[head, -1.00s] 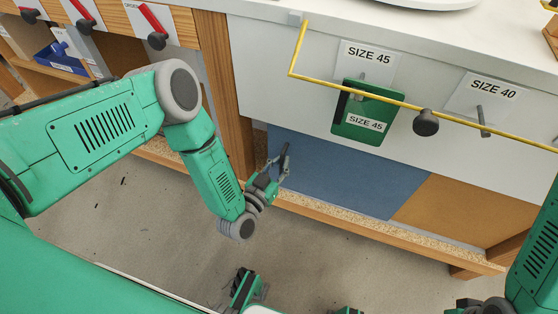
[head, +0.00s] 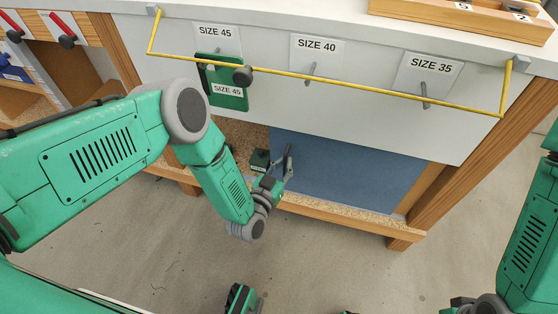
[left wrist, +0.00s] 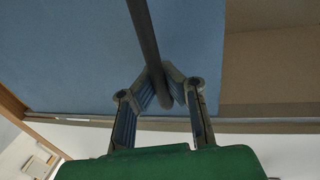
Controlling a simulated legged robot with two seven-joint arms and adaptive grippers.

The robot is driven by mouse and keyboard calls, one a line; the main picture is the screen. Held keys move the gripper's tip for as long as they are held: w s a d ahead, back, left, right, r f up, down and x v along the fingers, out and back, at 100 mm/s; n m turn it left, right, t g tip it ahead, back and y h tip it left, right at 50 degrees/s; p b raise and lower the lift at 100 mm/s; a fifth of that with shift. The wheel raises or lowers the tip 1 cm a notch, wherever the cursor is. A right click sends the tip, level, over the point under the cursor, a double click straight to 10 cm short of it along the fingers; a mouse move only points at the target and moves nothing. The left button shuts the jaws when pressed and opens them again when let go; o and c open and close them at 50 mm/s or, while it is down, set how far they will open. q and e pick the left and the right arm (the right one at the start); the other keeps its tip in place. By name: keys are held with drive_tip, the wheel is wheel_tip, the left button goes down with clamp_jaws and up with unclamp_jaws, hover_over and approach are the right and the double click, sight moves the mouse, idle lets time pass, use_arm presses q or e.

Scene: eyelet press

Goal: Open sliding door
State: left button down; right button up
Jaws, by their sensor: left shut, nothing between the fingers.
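The blue sliding door (head: 350,172) sits in the lower front of the bench, with an open gap to its left and a narrow brown panel (head: 428,185) at its right. A dark upright bar handle (head: 288,155) is near the door's left edge; it also shows in the left wrist view (left wrist: 144,35). My left gripper (head: 277,178) is at the handle's lower end. In the left wrist view its fingertips (left wrist: 165,90) are closed together beside the bar, with nothing gripped between them; whether they touch the bar I cannot tell.
The floor (head: 330,265) before the bench is mostly clear.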

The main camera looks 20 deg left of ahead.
use_arm(q)
drive_tip(key=shift+s+d+f, duration=0.35)
drive_tip(key=shift+s+d, duration=0.05)
drive_tip(key=shift+d, duration=0.3)
drive_tip(key=c, duration=1.6)
unclamp_jaws()
drive_tip(key=shift+r, duration=0.1)
drive_tip(key=shift+w+a, duration=0.15)
drive_tip(key=shift+a+r, duration=0.1)
drive_tip(key=shift+s, duration=0.2)
drive_tip(key=v, duration=1.1)
drive_tip(key=shift+s, duration=0.3)
drive_tip(key=shift+a, duration=0.1)
